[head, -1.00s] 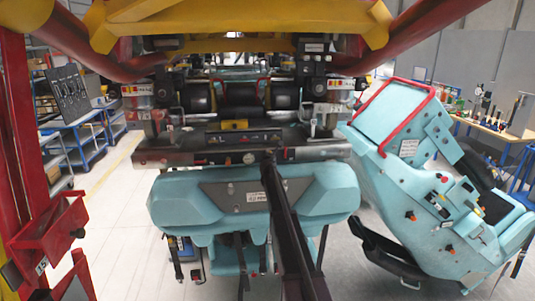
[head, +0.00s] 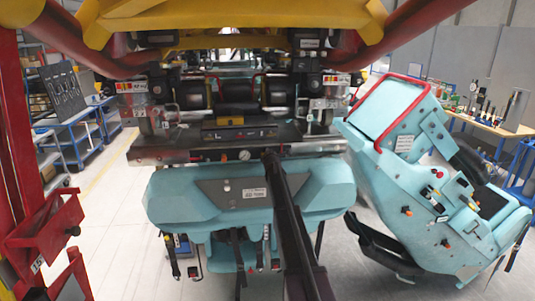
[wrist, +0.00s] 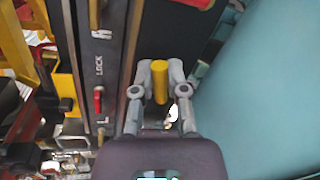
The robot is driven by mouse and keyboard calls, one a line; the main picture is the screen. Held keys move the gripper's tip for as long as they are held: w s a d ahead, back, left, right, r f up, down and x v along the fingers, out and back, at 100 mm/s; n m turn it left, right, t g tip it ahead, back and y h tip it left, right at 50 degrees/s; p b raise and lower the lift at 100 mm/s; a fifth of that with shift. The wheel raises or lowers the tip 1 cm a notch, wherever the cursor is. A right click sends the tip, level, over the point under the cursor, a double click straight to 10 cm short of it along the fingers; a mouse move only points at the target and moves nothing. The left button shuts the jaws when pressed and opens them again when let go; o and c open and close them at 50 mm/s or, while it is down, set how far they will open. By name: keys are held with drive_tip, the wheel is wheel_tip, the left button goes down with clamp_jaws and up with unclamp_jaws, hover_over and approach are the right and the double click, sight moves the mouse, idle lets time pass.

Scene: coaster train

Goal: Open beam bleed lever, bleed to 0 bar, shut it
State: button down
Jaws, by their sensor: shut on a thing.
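In the wrist view my gripper (wrist: 160,70) is shut around a yellow cylindrical grip (wrist: 160,92), which I take to be the bleed lever's handle. Its mount is hidden behind my fingers and wrist. In the head view my dark arm reaches up to the front of the dark beam (head: 185,155). The fingers and the lever cannot be made out there. A small round white-faced gauge (head: 245,155) sits on the beam front, just left of my arm's end. Its reading is too small to tell.
A red lever (wrist: 98,100) by a LOCK label stands left of my gripper. A turquoise shell (wrist: 275,90) lies close on its right. In the head view a tilted turquoise seat (head: 430,190) stands right, and a red post with a tray (head: 45,230) stands left.

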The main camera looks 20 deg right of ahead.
drive_tip(key=shift+d+f+m+y+b, duration=0.1)
drive_tip(key=shift+f+m+y+b, duration=0.15)
drive_tip(key=shift+m, duration=0.55)
drive_tip(key=shift+f+m+y+b, duration=0.15)
drive_tip(key=shift+f+m+y, duration=0.15)
drive_tip(key=shift+m, duration=0.5)
drive_tip(key=c, duration=0.7)
unclamp_jaws()
drive_tip(key=shift+o, duration=0.2)
drive_tip(key=shift+s+f, duration=0.1)
